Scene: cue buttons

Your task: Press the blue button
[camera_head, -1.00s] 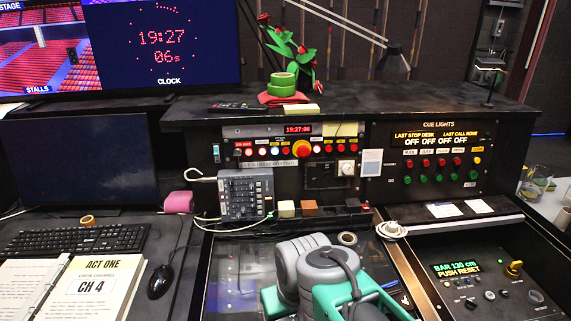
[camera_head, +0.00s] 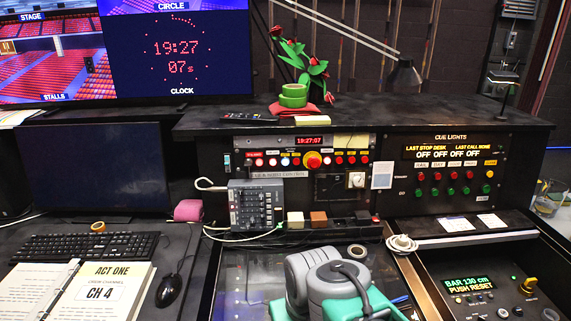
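I cannot make out a clearly blue button in the head view. A row of small red and white buttons (camera_head: 273,162) runs along the middle panel, with a large red knob-like button (camera_head: 313,160) on a yellow ring to its right. My grey and teal arm stands at the bottom middle, in front of the middle panel. My gripper is not in view.
A grey mixer-like box (camera_head: 252,207) with cables stands below the button row. A keyboard (camera_head: 85,247), a mouse (camera_head: 168,290) and an open script (camera_head: 105,288) are at left. Flowers (camera_head: 305,65) stand on the shelf.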

